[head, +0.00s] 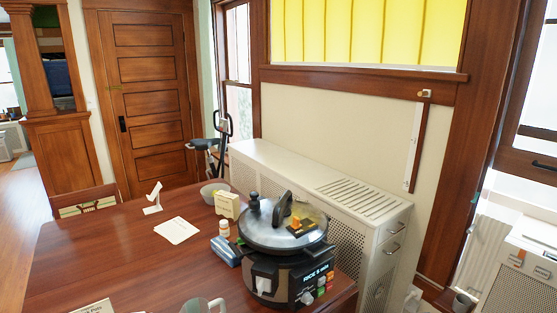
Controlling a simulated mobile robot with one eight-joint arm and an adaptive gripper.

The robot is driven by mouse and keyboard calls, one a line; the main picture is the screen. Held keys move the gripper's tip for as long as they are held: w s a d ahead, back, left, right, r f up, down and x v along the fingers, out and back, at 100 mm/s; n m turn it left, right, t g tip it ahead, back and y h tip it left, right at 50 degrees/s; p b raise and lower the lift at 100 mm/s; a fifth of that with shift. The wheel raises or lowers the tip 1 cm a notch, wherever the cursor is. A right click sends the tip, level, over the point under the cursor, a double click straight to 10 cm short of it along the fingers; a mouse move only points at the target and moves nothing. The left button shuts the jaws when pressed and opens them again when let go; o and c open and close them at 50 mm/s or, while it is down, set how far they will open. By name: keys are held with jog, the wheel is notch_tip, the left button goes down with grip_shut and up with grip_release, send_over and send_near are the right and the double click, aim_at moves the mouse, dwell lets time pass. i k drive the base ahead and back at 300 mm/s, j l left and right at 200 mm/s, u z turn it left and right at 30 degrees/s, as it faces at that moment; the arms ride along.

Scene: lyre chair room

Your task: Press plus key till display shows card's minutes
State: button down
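A round multicooker (282,240) with a dark glass lid stands on the wooden table near its right end. Its black front carries a lit display (316,274) that seems to read "RICE 5" and a unit too small to be sure of. Small coloured keys (322,287) sit at the right of the front; their signs, including any plus, are too small to read. A cream card (228,205) stands behind the cooker, its writing illegible. Another card (92,307) is cut off at the bottom edge, its text only partly visible. My gripper is not in view.
The wooden table (120,260) is mostly clear at left. White papers (176,230), a white stand (153,198), a bowl (213,193), a small bottle (224,228), a blue item (226,250) and a glass mug (203,305) lie around. A radiator cabinet (330,190) stands behind.

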aim_at(321, 281)
jog(key=l+u, duration=0.95)
jog(key=u, duration=0.2)
jog(key=k, duration=0.05)
